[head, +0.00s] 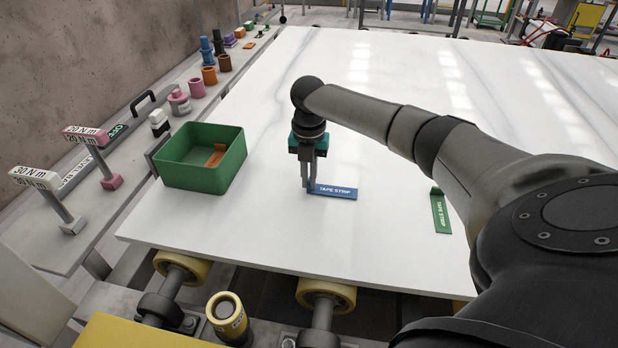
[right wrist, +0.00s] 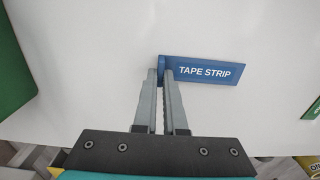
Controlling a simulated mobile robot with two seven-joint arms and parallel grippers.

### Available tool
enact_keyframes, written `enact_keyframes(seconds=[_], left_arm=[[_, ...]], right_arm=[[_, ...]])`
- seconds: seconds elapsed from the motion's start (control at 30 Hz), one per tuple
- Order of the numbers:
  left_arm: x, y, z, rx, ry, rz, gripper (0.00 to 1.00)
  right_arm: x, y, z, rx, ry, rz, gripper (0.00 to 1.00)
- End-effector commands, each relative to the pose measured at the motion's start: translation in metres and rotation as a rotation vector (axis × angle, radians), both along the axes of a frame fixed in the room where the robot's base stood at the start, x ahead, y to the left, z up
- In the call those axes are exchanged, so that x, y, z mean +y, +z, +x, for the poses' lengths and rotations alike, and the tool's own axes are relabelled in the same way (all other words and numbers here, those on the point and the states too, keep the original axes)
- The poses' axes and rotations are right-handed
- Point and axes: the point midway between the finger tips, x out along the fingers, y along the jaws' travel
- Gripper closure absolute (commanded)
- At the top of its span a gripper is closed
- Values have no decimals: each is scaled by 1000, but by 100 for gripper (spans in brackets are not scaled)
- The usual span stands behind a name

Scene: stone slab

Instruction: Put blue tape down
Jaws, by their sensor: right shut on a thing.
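The blue tape strip (head: 335,192), marked "TAPE STRIP", lies flat along the white stone slab (head: 270,235), or very close to its surface. My right gripper (head: 309,188) points down at the strip's left end and is shut on it. In the right wrist view the fingertips (right wrist: 164,75) pinch the left end of the blue strip (right wrist: 207,71), and the rest extends to the right. I cannot tell whether the strip is touching the slab all along. My left gripper is not in view.
A green tape strip (head: 441,212) lies on the slab to the right. A green bin (head: 203,178) with an orange-brown piece inside stands at the slab's left edge. Torque tools (head: 98,160) and several coloured items line the left ledge. The slab's middle and back are clear.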

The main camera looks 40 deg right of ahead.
Motion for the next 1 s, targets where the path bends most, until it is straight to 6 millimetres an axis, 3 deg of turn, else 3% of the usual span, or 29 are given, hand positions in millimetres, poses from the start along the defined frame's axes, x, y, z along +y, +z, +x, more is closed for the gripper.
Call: enact_keyframes(seconds=[0.13, 0.17, 0.4, 0.73, 0.87, 1.0], left_arm=[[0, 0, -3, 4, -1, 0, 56], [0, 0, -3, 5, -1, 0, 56], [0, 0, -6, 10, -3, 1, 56], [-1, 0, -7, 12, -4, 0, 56], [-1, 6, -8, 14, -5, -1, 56], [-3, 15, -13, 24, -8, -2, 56]], right_arm=[[0, -3, 0, 1, 0, 1, 100], [0, -3, 0, 0, 0, 0, 89], [0, -3, 0, 0, 0, 0, 62], [-1, 2, 0, -1, 0, 0, 62], [-1, 21, 1, -3, 0, 0, 62], [0, 52, 1, -4, 1, 0, 62]])
